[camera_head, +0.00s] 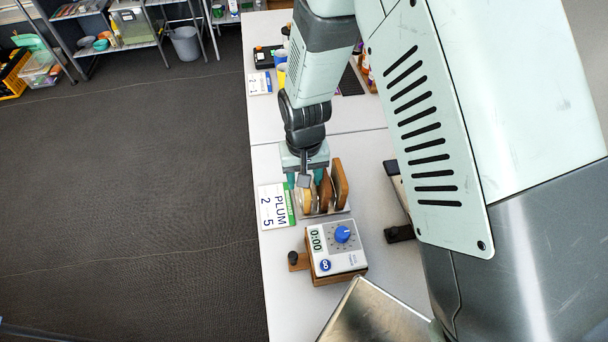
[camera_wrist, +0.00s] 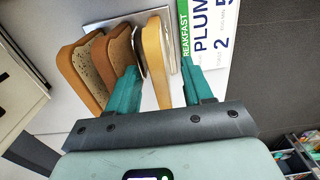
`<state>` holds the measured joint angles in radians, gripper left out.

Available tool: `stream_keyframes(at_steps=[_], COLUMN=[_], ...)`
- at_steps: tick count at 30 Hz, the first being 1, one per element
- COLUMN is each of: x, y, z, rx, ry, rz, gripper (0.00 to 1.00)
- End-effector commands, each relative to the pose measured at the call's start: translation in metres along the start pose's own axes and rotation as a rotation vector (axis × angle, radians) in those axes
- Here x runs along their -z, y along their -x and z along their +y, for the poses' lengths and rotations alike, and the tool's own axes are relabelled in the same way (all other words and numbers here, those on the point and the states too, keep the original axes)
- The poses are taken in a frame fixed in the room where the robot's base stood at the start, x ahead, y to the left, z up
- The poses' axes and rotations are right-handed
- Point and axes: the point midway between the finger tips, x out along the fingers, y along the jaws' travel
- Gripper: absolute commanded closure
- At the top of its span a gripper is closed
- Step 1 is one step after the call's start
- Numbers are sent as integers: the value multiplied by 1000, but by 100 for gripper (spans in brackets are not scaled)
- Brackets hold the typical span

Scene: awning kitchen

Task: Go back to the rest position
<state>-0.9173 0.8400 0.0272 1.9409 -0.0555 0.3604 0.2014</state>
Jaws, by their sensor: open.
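My gripper (camera_head: 304,180) is low over the table at a rack (camera_head: 338,211) of upright bread-like slices. In the wrist view its two teal fingers (camera_wrist: 158,66) are apart, one on each side of a light tan slice (camera_wrist: 156,50). I cannot tell whether either finger touches the slice. A brown slice (camera_wrist: 118,50) and a speckled slice (camera_wrist: 82,70) stand to its left in the wrist view. The fingertips and the lower part of the slices are partly hidden.
A card reading PLUM 2 5 (camera_head: 273,207) lies left of the rack. A timer showing 0:00 (camera_head: 336,247) stands in front, with a metal box (camera_head: 375,315) nearer me. A dark-ended device (camera_head: 399,233) is at right. Cups (camera_head: 281,73) and another card (camera_head: 259,83) are farther back.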

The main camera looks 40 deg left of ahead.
Motion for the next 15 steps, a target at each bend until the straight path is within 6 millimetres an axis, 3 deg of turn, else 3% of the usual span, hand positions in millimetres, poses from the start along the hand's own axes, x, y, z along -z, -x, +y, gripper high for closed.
stream_keyframes(at_steps=[1, 3, 15], x=[0, 0, 1], y=[0, 0, 10], z=[0, 0, 0], rx=[0, 0, 0], ry=[0, 0, 0], rz=[0, 0, 3], gripper=[46, 36, 36])
